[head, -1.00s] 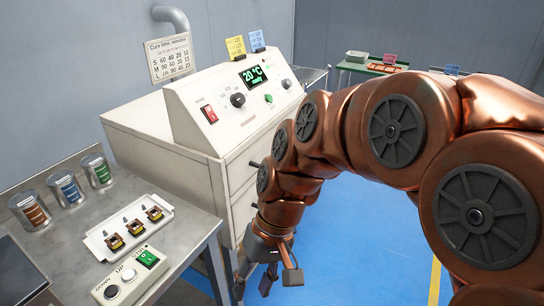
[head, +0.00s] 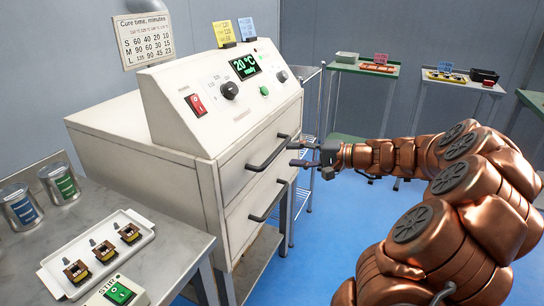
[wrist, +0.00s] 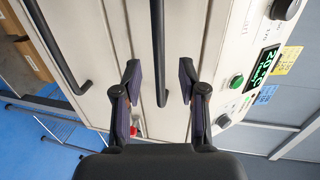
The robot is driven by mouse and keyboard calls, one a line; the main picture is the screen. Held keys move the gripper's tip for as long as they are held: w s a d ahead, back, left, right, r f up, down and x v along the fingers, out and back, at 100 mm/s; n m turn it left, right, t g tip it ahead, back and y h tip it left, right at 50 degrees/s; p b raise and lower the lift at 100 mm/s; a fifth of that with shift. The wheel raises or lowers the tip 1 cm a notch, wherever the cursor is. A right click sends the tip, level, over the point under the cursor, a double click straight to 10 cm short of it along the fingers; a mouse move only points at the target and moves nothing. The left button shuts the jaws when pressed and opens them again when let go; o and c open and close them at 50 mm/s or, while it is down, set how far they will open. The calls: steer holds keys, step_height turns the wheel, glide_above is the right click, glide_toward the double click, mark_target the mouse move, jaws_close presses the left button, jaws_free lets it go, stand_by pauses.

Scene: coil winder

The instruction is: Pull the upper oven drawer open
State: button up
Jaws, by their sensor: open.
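The white oven (head: 150,128) stands at the middle left. Its upper drawer (head: 236,172) looks shut, with its front flush, and has a black bar handle (head: 268,156). The lower drawer has a similar handle (head: 268,203) and also looks shut. My gripper (head: 294,154) is open at the right end of the upper handle. In the wrist view, the upper handle (wrist: 158,45) runs between the two open fingers (wrist: 160,85), apart from both. I cannot tell how deep the handle lies between them. The lower handle (wrist: 55,45) lies left of the fingers there.
A metal bench (head: 165,262) with a white tray of small coils (head: 62,278) and cans stands at left. Blue floor (head: 330,215) is open in front of the oven.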

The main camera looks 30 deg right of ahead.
mark_target(276, 150)
steer(key=shift+w+d+f+t, duration=0.15)
steer(key=shift+w+d+t, duration=0.15)
steer(key=shift+w+d, duration=0.1)
steer(key=shift+x, duration=3.45)
steer(key=shift+f, duration=0.1)
steer(key=shift+c, duration=0.3)
steer(key=shift+s, duration=0.1)
jaws_close()
